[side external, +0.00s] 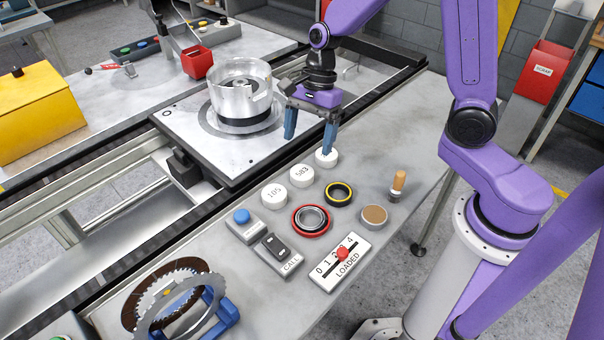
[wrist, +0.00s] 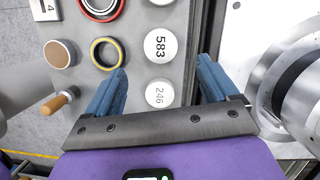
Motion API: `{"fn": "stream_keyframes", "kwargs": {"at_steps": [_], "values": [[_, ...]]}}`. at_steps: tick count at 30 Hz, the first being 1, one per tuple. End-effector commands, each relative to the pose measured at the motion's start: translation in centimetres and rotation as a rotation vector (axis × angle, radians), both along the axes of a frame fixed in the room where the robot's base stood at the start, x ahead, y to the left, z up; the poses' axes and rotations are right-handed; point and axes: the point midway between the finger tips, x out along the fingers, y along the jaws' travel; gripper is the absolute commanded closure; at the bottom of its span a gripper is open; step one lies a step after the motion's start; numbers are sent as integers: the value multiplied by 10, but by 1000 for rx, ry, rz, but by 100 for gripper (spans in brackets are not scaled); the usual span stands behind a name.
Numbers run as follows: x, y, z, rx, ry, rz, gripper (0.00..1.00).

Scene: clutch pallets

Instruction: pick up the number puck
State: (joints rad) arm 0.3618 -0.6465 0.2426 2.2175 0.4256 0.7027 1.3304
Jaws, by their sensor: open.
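Three white number pucks stand in a row on the grey bench top. The puck marked 105 (side external: 274,196) is nearest the front, the puck marked 583 (side external: 302,175) is in the middle, and a third (side external: 325,160) is partly hidden by a finger. In the wrist view the third reads 246 (wrist: 160,94), beside 583 (wrist: 160,46). My gripper (side external: 309,145) is open with blue fingers, empty, above the bench near the 246 end. In the wrist view my gripper (wrist: 163,68) has 246 and part of 583 showing between its fingers.
A pallet (side external: 180,133) carrying a metal housing (side external: 240,85) lies left of the pucks. A yellow-and-black ring (side external: 339,193), a red ring set (side external: 311,219), a brown disc (side external: 374,215) and a wooden-handled tool (side external: 398,184) stand on the bench. A LOADED slider panel (side external: 326,273) is nearer.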

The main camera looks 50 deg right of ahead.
Motion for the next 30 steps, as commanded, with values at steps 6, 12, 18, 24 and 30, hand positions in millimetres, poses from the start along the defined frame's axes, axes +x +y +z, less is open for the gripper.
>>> {"fn": "stream_keyframes", "kwargs": {"at_steps": [6,12,18,24,30], "values": [[-2,6,-24,-1,2,1,13],[-2,9,-34,-1,1,1,13],[-3,15,-58,-3,4,1,13],[-3,20,-75,-1,1,1,13],[-3,21,-77,-1,0,1,13]]}}
